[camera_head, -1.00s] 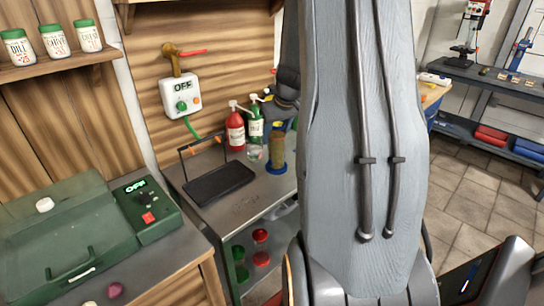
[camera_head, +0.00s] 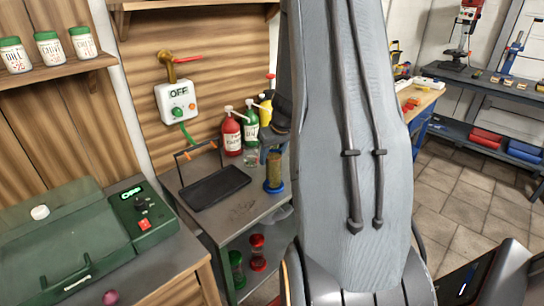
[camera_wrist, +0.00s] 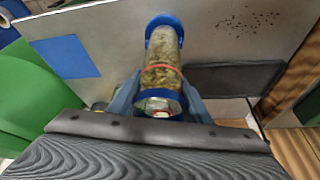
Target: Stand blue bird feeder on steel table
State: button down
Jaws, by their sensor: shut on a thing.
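The blue bird feeder (camera_head: 274,170) is a clear tube of yellowish seed with a blue base. It is upright at the right part of the steel table (camera_head: 232,219). Its base looks at or just above the tabletop; I cannot tell whether it touches. My gripper (camera_wrist: 160,98) is shut on the feeder, one blue-grey finger on each side. In the wrist view the feeder (camera_wrist: 161,70) shows both blue ends and a reddish band, with the tabletop (camera_wrist: 215,35) beyond it. In the head view my arm hides most of the gripper.
A black tray (camera_head: 215,187) lies on the table left of the feeder. A red bottle (camera_head: 231,133), a green bottle (camera_head: 250,125) and a yellow bottle (camera_head: 265,108) stand behind. Red and green jars (camera_head: 257,252) are on the lower shelf. A green grill (camera_head: 60,250) is at left.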

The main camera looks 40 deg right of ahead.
jog(key=c, duration=1)
grip_release()
jog(key=shift+r, duration=0.1)
jog(key=shift+r, duration=0.3)
jog(key=d+b+v, duration=0.1)
jog(key=b+v, duration=0.1)
jog(key=v, duration=0.9)
jog(key=s+a+f+n+g+y, duration=0.1)
jog(key=a, duration=0.9)
jog(key=s+a+f+g, duration=0.1)
jog(key=s+a+f, duration=0.1)
jog(key=a, duration=0.7)
jog(key=shift+n+g, duration=0.6)
jog(key=s+a+f, duration=0.1)
jog(key=s+a, duration=0.2)
jog(key=a, duration=0.1)
jog(key=s+a+f, duration=0.1)
jog(key=s+a, duration=0.2)
jog(key=a, duration=0.2)
jog(key=s+a, duration=0.4)
jog(key=a, duration=0.1)
jog(key=shift+f, duration=0.4)
